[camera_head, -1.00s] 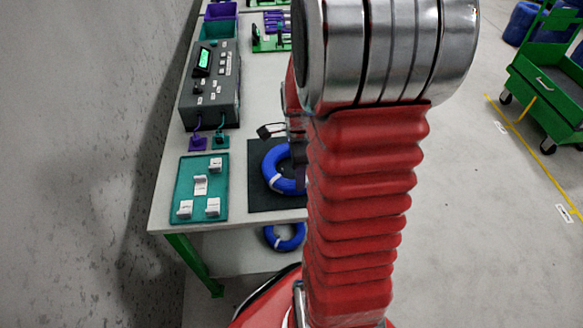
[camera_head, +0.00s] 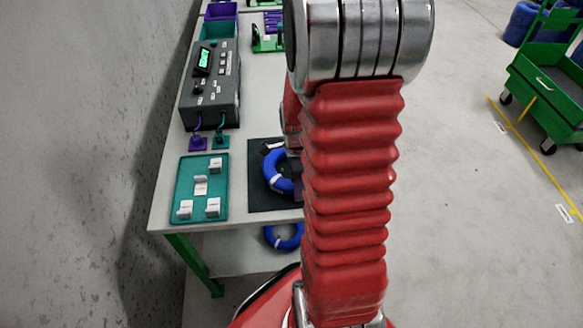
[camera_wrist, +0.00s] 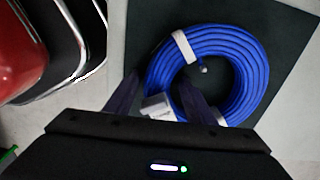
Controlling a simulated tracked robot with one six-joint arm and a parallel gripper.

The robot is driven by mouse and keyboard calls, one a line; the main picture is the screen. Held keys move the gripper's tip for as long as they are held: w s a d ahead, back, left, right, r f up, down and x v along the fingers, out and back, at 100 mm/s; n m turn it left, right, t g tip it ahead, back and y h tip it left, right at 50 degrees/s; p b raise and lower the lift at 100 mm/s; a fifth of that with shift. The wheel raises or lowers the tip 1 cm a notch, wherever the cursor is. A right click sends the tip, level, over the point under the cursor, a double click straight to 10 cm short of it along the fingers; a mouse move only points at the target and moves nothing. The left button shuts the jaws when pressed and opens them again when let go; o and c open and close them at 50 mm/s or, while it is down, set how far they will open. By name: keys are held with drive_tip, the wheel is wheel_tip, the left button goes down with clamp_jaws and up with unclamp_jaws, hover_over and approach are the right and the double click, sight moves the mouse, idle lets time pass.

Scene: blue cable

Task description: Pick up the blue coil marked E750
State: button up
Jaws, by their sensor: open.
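A blue coil (camera_head: 276,181) lies flat on a dark mat (camera_head: 257,198) near the table's front edge, partly hidden by my arm. In the wrist view the coil (camera_wrist: 251,75) has white bands and a white tag (camera_wrist: 158,106). I cannot read any marking on the tag. My gripper (camera_wrist: 158,84) is open, with its dark fingers on either side of the coil's left part. One finger appears outside the ring and the other toward its inside. I cannot tell whether they touch it.
A second blue coil (camera_head: 284,238) lies lower down, below the table's front edge. A teal board (camera_head: 184,184) with white blocks is left of the mat. A grey device (camera_head: 213,92) stands behind it. Teal and purple bins are farther back. A green cart (camera_head: 550,90) stands on the floor at right.

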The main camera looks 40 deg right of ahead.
drive_tip(key=shift+c, duration=0.5)
clamp_jaws()
idle(0.4)
